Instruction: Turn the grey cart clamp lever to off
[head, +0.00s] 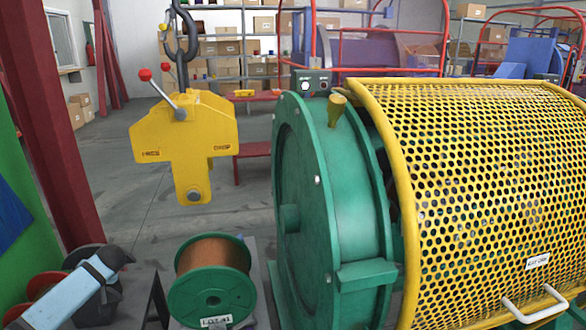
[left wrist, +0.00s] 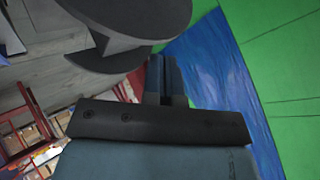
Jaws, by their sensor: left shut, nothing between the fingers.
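I cannot make out a grey cart clamp lever in either view. A green-flanged spool (head: 213,285) of copper wire, labelled LOT 41, stands on a grey support (head: 262,300) at the bottom of the head view. My left gripper (head: 122,258) is at the lower left, left of that spool and apart from it, beside a dark grey reel (head: 92,312). In the left wrist view the left gripper's fingers (left wrist: 166,78) are together and empty, close to a dark grey round flange (left wrist: 150,18). My right gripper is not in view.
A yellow lifting block (head: 185,145) hangs from a hook, with a red-knobbed lever (head: 160,92). A green machine drum (head: 345,200) and yellow mesh guard (head: 480,170) fill the right. A red post (head: 50,140) stands at left. Grey floor is open behind the block.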

